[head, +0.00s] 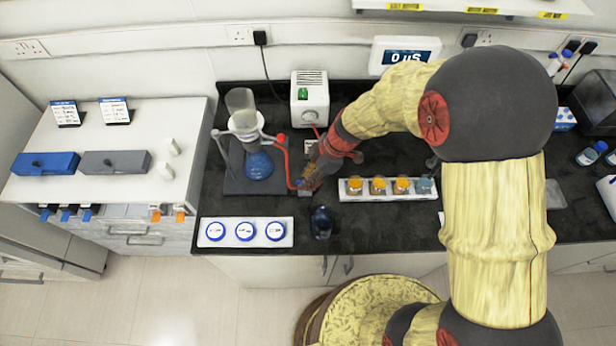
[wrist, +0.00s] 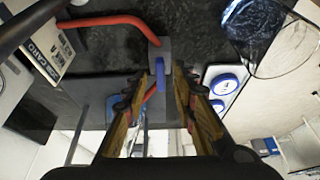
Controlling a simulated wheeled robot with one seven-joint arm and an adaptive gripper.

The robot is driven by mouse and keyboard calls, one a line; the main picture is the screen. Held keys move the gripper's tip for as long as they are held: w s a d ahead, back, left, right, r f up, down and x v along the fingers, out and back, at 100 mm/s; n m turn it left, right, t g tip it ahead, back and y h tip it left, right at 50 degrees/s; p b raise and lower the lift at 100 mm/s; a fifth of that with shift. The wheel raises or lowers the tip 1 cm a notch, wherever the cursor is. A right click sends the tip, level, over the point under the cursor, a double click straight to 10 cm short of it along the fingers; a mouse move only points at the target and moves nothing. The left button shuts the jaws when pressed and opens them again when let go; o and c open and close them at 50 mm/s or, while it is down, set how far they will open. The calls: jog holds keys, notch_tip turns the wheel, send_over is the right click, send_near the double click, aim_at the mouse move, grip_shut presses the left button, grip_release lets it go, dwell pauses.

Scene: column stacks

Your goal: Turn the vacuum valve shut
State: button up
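The vacuum valve is a small grey block with a blue lever (wrist: 160,68), seen in the wrist view just ahead of my fingertips. A red hose (wrist: 108,20) runs to the block. In the head view my gripper (head: 304,181) is low over the bench at the valve, hiding most of it. In the wrist view my gripper (wrist: 162,82) is open, its fingers on either side of the lever with a visible gap. I cannot tell whether either finger touches it. A red hose (head: 284,160) curves down from the filter flask (head: 259,165) towards the valve.
A white pump box (head: 310,112) stands behind the gripper. A rack of amber jars (head: 388,196) is to the right. A white tray with blue-lidded jars (head: 246,243) is at the front left. A dark glass vessel (head: 321,222) stands close in front of the gripper.

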jog(key=shift+c, duration=1)
grip_shut()
